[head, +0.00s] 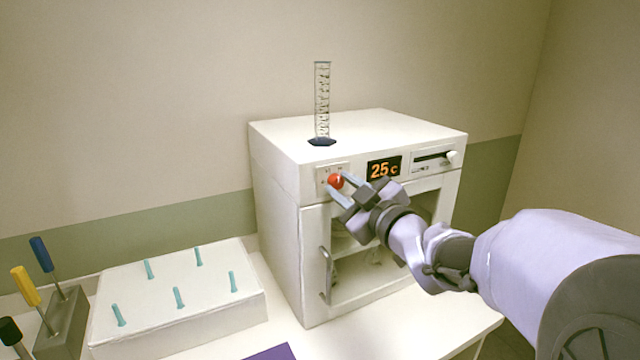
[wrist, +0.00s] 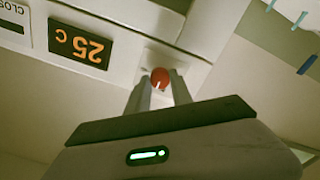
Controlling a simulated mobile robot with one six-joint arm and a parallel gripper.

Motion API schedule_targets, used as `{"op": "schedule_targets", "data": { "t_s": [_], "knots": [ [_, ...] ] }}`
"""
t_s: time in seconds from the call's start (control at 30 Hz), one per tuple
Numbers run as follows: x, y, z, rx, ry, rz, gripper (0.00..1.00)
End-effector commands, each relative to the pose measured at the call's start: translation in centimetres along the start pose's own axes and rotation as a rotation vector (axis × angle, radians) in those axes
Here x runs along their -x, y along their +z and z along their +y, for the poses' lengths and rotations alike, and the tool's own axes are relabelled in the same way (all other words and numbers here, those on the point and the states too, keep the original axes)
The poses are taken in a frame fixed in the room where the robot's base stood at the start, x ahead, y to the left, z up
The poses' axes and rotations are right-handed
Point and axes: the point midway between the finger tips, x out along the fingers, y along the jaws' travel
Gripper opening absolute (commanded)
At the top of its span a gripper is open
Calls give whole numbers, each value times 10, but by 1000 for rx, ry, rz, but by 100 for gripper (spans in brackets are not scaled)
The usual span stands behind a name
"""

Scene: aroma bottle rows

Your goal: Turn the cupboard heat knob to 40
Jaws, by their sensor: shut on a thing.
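The white cupboard (head: 275,180) stands on the table with a red heat knob (head: 336,181) at the left of its front panel. The knob also shows in the wrist view (wrist: 160,78), with a small white mark on it. The display (head: 383,168) reads 25 c in orange; it appears upside down in the wrist view (wrist: 80,45). My gripper (head: 338,184) is shut on the red knob, one finger on each side of it. The fingers hide part of the panel around the knob.
A graduated cylinder (head: 322,105) stands on the cupboard top. A slider (head: 450,157) is right of the display. A door handle (head: 326,275) is below the knob. A white block with teal pegs (head: 180,325) and a screwdriver holder (head: 62,325) stand at the left.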

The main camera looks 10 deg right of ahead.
Motion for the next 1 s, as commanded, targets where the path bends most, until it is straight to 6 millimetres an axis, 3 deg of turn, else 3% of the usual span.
{"op": "schedule_targets", "data": {
  "t_s": [0.5, 1.0],
  "knots": [
    [0, -1, 1, -401, 0, 1, 0],
    [0, 0, 0, -536, 0, 0, 0]
  ]
}}
